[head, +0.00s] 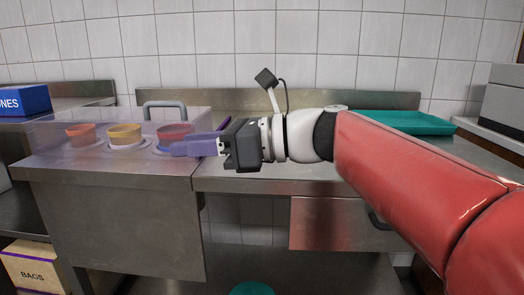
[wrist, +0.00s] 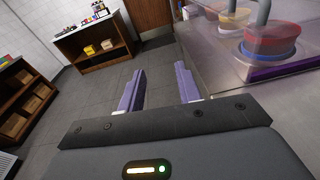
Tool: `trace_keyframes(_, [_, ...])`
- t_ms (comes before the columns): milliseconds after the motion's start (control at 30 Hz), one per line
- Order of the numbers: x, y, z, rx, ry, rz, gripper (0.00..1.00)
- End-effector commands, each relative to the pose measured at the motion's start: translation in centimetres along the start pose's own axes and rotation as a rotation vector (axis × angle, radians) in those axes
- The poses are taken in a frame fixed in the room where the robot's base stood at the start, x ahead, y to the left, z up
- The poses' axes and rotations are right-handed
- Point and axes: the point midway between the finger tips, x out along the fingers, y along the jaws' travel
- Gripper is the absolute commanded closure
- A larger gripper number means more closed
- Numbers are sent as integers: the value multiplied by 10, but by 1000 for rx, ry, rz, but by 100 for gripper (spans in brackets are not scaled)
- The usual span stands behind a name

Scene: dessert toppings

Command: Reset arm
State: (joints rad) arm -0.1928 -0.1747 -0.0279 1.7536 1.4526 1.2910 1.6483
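My gripper (head: 185,146) is stretched out to the left in the head view, level with the counter and in front of the toppings case. In the wrist view my gripper (wrist: 158,88) shows two purple fingers spread apart with only grey floor between them, so it is open and empty. My red and white arm reaches in from the right in the head view.
A clear case (head: 60,140) with a grey handle (head: 164,104) holds a red-orange tub (head: 80,132), a yellow tub (head: 125,133) and a red tub (head: 174,131). A teal tray (head: 405,121) lies on the counter at right. Wooden shelves (wrist: 95,42) stand across open floor.

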Motion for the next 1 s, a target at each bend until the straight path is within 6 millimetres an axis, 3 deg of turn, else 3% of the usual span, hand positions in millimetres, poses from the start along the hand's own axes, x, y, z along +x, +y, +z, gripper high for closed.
trace_keyframes(267, [-21, 10, -59, -288, 223, -69, 66])
trace_keyframes(467, [-55, 21, -127, -625, 504, -68, 66])
trace_keyframes(567, [-86, 31, -175, -868, 715, -8, 66])
trace_keyframes(700, [-146, 49, -248, -1264, 1066, 224, 66])
trace_keyframes(800, [-183, 60, -285, -1483, 1254, 451, 66])
trace_keyframes(1000, [-225, 73, -321, -1703, 1428, 796, 66])
